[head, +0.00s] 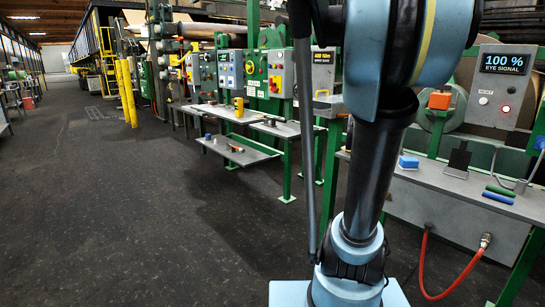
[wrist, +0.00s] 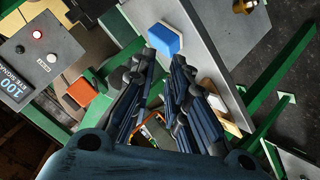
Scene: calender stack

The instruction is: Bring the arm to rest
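My arm (head: 375,170), with light blue joints and a dark link, stands upright right of centre in the head view. Its end with the gripper is outside that view. In the wrist view my gripper (wrist: 163,62) shows two dark jointed fingers with a gap between them. Nothing is held between the fingertips. A blue block with a white side (wrist: 164,40) lies on the grey shelf past the fingertips. It also shows in the head view (head: 408,162).
A grey bench (head: 430,183) with green and blue cylinders (head: 498,195) stands close on the right. A control box (head: 502,85) reads "100 % EYE SIGNAL". An orange box (head: 440,100) is beside it. A red hose (head: 450,290) hangs below. The floor on the left is clear.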

